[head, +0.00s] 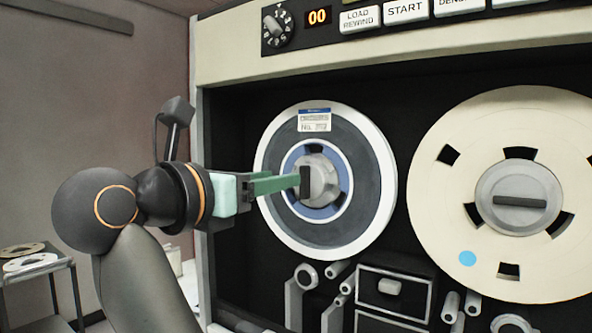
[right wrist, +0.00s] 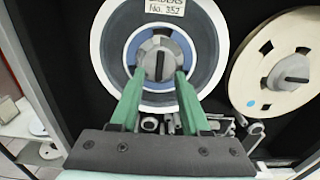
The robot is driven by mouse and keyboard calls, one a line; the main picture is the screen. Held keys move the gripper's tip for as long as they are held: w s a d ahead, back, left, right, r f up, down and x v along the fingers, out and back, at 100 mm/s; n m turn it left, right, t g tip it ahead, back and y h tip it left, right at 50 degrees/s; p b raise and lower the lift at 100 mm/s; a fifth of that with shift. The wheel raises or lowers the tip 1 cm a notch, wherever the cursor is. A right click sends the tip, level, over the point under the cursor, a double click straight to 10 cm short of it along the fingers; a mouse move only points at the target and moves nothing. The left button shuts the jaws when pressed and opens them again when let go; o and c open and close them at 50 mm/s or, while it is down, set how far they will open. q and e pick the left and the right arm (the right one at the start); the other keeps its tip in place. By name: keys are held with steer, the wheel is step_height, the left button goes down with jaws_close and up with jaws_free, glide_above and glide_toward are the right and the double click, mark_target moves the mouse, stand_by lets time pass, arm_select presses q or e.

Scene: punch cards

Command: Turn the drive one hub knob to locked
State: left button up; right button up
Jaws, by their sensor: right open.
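The left tape reel (head: 373,190) has a white rim, a dark tape pack, a blue centre and a label. At its centre is a grey hub knob (head: 306,182) with a black bar that stands upright. My right gripper (head: 297,182) reaches in from the left with its green fingers at this knob. In the right wrist view the open fingers (right wrist: 159,78) lie to either side of the knob's bar (right wrist: 159,66). I cannot tell whether they touch it. My left gripper is not in view.
A cream reel (head: 440,190) at the right has a hub knob (head: 519,202) with its bar lying level. Guide posts and a black box (head: 393,288) sit below the reels. Buttons and a dial (head: 278,26) line the panel above. A side table (head: 40,272) stands far left.

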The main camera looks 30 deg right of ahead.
mark_target(306, 182)
steer(key=p+x, duration=0.1)
steer(key=x, duration=0.5)
steer(key=shift+c, duration=0.3)
jaws_close()
